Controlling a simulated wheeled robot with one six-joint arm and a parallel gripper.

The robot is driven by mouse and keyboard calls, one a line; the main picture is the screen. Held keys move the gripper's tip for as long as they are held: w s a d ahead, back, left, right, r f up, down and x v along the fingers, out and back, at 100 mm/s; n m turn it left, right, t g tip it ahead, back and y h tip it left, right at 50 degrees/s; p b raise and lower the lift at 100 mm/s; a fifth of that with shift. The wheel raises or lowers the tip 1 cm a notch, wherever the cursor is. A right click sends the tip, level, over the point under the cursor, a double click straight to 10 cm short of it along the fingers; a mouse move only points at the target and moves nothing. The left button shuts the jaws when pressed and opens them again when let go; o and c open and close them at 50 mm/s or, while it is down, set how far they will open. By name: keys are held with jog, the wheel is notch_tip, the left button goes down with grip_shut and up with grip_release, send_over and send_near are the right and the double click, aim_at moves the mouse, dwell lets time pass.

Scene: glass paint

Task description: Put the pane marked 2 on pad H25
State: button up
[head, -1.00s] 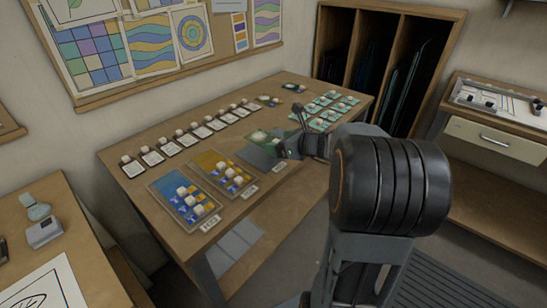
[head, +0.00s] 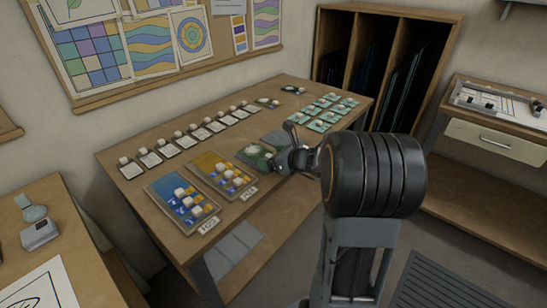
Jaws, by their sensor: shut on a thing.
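My gripper (head: 280,160) is shut on a green pane with a pale knob (head: 259,153). It holds the pane low over a grey pad (head: 243,153), partly hidden by pane and gripper; I cannot tell whether they touch. A blue pad (head: 158,187) and a yellow pad (head: 203,160), each bearing several small panes with pale knobs, lie to its left. Labels at their front edges (head: 208,226) are too small to read surely. The number on the held pane is not legible.
A row of white cards with knobs (head: 182,139) runs along the table (head: 125,207) behind the pads. Several teal panes (head: 318,125) lie at the right. A bare grey square (head: 276,138) lies just behind my gripper. Shelves (head: 388,30) stand beyond the table's right end.

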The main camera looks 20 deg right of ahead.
jog(key=shift+f, duration=0.15)
jog(key=o, duration=0.8)
jog(key=shift+s+d+r, duration=0.1)
jog(key=shift+s+r, duration=0.05)
jog(key=shift+r, duration=0.2)
jog(key=p+v, duration=0.1)
jog(key=v, duration=1)
jog(key=s+a+f+n+g+h, duration=0.1)
jog(key=s+a+n+g+h, duration=0.1)
jog(key=n, duration=0.8)
jog(key=s+a+f+n+g+h, duration=0.1)
jog(key=s+a+n+g, duration=0.3)
jog(key=s+a+n, duration=0.2)
jog(key=s+a+f+n+g+h, duration=0.2)
jog(key=a+n, duration=0.5)
jog(key=n, duration=0.8)
jog(key=shift+s+f+g+h, duration=0.1)
jog(key=shift+s+g+h, duration=0.2)
jog(key=shift+s+g, duration=0.6)
